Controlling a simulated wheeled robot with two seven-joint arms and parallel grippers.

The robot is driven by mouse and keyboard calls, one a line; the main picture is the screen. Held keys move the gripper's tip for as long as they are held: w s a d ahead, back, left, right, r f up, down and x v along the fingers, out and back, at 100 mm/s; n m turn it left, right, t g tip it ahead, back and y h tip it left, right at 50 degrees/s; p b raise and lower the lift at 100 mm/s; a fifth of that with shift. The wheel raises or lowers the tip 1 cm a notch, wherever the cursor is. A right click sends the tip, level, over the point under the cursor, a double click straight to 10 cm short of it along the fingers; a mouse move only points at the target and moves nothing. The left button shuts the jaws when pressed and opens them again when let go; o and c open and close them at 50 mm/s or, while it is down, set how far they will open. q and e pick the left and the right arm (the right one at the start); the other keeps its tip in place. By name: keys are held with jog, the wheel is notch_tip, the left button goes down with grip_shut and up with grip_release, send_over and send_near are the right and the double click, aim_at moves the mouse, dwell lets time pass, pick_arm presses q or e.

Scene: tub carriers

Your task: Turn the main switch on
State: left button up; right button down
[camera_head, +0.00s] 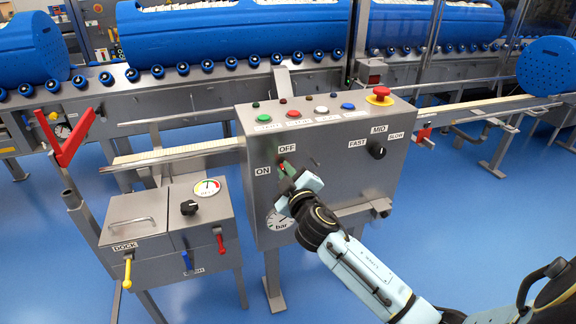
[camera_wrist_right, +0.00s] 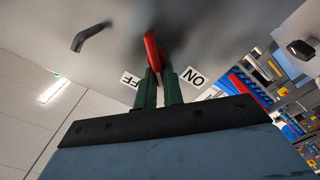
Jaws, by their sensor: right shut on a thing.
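The main switch has a red lever (camera_wrist_right: 152,52), which shows in the right wrist view between the OFF label (camera_wrist_right: 131,79) and the ON label (camera_wrist_right: 194,77). My right gripper (camera_wrist_right: 159,88) is shut on the lever with its dark green fingers on either side. In the head view my right gripper (camera_head: 285,170) is at the front of the grey control box (camera_head: 330,190), just right of the ON label (camera_head: 262,171) and below the OFF label (camera_head: 287,148). It hides most of the switch there. My left gripper is not in view.
A red emergency button (camera_head: 380,92) and several coloured buttons are on top of the box. A smaller cabinet (camera_head: 160,225) with levers stands left. Blue floor is open at the front.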

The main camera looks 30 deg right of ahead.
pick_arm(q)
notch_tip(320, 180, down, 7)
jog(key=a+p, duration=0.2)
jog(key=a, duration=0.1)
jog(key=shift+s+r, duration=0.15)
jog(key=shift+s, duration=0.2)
pick_arm(e)
jog(key=n, duration=0.2)
jog(key=f+n, duration=0.1)
jog(key=n, duration=0.5)
jog(key=shift+a+f, duration=0.2)
jog(key=shift+f, duration=0.05)
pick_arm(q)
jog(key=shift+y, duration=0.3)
pick_arm(e)
jog(key=shift+n, duration=0.4)
jog(key=c, duration=1.5)
grip_release()
pick_arm(q)
jog(key=shift+p, duration=0.3)
